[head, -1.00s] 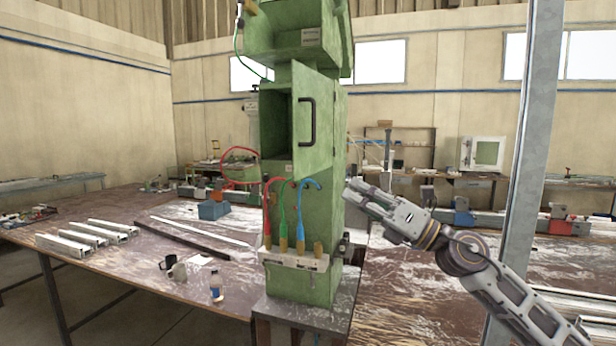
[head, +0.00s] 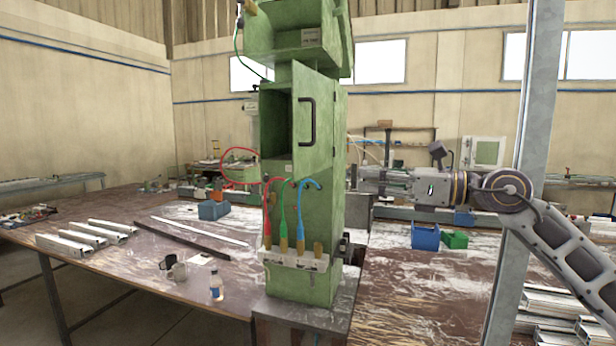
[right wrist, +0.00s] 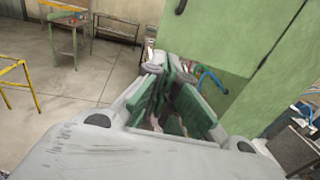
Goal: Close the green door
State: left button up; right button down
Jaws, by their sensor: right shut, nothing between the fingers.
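The green door (head: 318,130) stands open on the front of the green machine column (head: 318,220). It has a black bar handle (head: 307,122), and the dark opening (head: 274,125) shows to its left. My right gripper (head: 357,178) is level, just right of the column and lower than the handle, with its fingers pointing left. It is shut and empty. In the right wrist view the gripper (right wrist: 168,75) is in front of a green panel (right wrist: 225,35), with part of a black handle (right wrist: 180,5) at the top. Whether it touches the panel cannot be told. My left gripper is out of view.
Red, green and blue hoses (head: 283,215) hang on the column front below the door. A blue bin (head: 425,237) and a green bin (head: 455,240) sit on the bench. A bottle (head: 216,286) stands at left.

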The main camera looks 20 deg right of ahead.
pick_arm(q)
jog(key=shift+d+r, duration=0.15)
pick_arm(e)
jog(key=shift+w+a, duration=0.1)
jog(key=shift+a, duration=0.05)
jog(key=p, duration=0.6)
send_near(296, 174)
jog(key=shift+x, duration=1.05)
jog(key=shift+p+x, duration=0.5)
jog(key=shift+x, duration=0.95)
jog(key=shift+p+x, duration=0.4)
jog(key=shift+x, duration=0.4)
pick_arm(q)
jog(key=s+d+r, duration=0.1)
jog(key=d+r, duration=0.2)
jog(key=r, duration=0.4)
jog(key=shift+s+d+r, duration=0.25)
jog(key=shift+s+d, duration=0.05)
pick_arm(e)
jog(key=shift+w+a, duration=0.15)
jog(key=shift+w, duration=0.05)
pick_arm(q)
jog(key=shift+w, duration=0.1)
pick_arm(e)
jog(key=shift+a, duration=0.1)
